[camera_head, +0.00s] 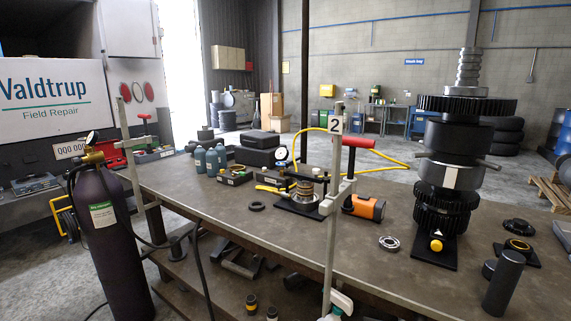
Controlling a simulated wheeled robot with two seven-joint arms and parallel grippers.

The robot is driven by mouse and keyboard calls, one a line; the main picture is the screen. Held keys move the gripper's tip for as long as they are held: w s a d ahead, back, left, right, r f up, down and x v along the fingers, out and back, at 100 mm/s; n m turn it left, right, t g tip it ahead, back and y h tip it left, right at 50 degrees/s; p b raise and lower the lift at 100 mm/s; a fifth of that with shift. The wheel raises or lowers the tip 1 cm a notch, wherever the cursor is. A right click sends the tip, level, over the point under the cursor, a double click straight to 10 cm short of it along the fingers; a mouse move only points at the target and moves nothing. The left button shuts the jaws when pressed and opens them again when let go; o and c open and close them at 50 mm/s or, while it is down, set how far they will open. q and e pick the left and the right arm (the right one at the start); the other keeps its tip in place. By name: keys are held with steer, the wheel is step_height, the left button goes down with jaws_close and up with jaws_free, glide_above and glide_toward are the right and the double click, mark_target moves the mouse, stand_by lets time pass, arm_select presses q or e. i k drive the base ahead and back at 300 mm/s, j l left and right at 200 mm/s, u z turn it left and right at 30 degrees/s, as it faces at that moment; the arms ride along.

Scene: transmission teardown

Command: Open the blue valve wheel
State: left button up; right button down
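I cannot make out a blue valve wheel in the head view. A dark purple gas cylinder (107,240) stands upright on the floor at the left, beside the workbench (215,205). A brass valve fitting (93,157) with a small round gauge (92,138) sits on its top. Any wheel there is too small or hidden to tell. A yellow hose loops over the bench near another gauge (282,153). Neither of my grippers is in view.
A tall gear stack (450,170) stands at the bench's right. A grey upright post (331,225) rises at the front edge near an orange lamp (364,207). Bottles, a dark case (257,157) and loose rings lie on the bench. Its front left is mostly clear.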

mark_target(282, 164)
steer(key=i+j+z, duration=0.1)
steer(key=j+z, duration=0.35)
steer(key=j, duration=0.3)
steer(key=j+z, duration=0.4)
steer(key=j, duration=0.4)
steer(key=k+j+z, duration=0.1)
steer(key=j+z, duration=0.35)
steer(key=j, duration=0.3)
